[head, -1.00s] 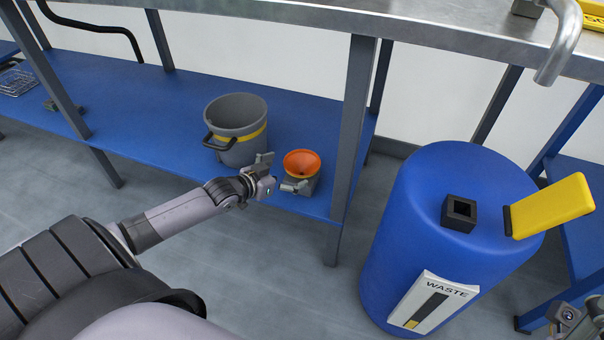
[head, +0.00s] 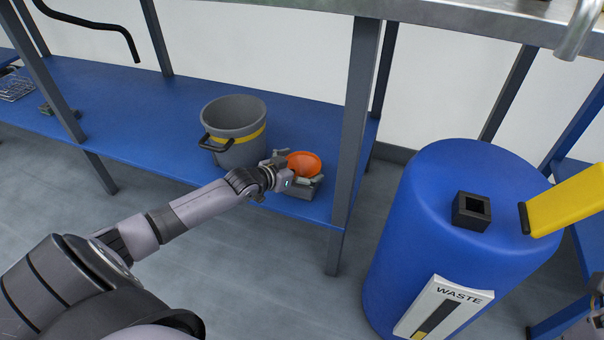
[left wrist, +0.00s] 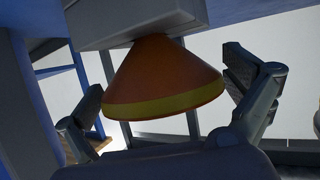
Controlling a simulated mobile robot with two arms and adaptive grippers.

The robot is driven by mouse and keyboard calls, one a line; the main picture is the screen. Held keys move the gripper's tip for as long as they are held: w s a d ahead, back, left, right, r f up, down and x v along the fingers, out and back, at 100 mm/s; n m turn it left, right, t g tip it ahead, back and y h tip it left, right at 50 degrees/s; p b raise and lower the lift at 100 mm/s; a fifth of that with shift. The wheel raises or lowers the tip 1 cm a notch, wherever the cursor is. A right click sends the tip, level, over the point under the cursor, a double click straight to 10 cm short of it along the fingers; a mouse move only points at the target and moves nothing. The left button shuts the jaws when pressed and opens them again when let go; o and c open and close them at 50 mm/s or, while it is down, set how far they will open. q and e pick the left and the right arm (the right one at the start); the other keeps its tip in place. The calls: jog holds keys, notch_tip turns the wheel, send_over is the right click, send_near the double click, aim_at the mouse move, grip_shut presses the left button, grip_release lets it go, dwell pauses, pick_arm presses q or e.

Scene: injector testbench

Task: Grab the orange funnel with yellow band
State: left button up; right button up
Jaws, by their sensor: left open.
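The orange funnel (head: 304,163) sits in a grey holder (head: 306,190) on the blue lower shelf, beside the grey bucket. Its yellow band is mostly hidden in the head view. In the left wrist view the funnel (left wrist: 163,72) appears upside down with the yellow band along its rim, between the two fingers. My left gripper (head: 297,167) is open around the funnel, one finger on each side. In the left wrist view there are gaps between the left gripper (left wrist: 168,112) and the funnel. Part of my right arm shows at the right edge of the head view; its fingers cannot be made out.
A grey bucket (head: 234,116) with a yellow band stands just left of the funnel. A grey table leg (head: 356,120) rises close on its right. A blue waste barrel (head: 430,230) stands further right. The steel bench top (head: 300,8) overhangs the shelf.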

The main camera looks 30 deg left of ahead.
pick_arm(q)
jog(key=shift+c, duration=0.2)
jog(key=c, duration=1)
jog(key=shift+r, duration=0.15)
